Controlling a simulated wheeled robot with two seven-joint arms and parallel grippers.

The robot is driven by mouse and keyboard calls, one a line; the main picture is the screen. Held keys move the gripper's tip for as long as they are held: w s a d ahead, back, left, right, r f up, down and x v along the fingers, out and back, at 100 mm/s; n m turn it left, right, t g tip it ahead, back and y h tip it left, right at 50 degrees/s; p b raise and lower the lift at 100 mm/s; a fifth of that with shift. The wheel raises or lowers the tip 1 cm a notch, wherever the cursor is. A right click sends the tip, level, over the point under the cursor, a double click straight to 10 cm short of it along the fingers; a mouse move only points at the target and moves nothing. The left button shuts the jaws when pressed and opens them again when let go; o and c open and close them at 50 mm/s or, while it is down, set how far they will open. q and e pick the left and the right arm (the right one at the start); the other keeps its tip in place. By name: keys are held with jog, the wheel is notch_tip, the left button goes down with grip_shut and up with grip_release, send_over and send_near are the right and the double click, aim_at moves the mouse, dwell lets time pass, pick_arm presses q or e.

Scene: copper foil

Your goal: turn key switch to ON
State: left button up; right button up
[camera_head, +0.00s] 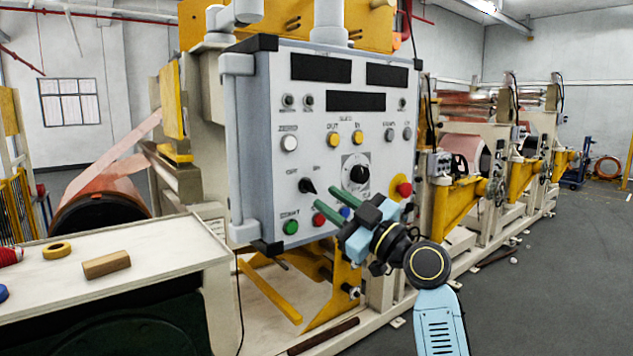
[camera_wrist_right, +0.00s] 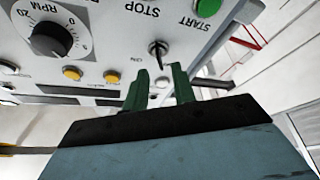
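The key switch (camera_head: 307,186) is a small black switch on the pale grey control panel (camera_head: 262,150), with a label on each side above it. In the right wrist view the switch (camera_wrist_right: 158,49) appears upside down, with an ON label beside it. My right gripper (camera_head: 325,211) reaches up from the lower right, its green fingers just below and right of the switch. In the wrist view the gripper (camera_wrist_right: 158,75) is open, with a gap between its fingers. The switch lies beyond that gap, apparently not gripped. My left gripper is out of view.
A green START button (camera_head: 290,228), a red button (camera_head: 319,219) and a blue button (camera_head: 345,212) sit close to my fingers. A dial (camera_head: 359,174) and a red emergency button (camera_head: 404,189) are to the right. A bench (camera_head: 150,262) stands at left.

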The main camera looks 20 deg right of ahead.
aim_at(315, 190)
jog(key=shift+p+x, duration=0.55)
jog(key=shift+x, duration=1.75)
grip_shut()
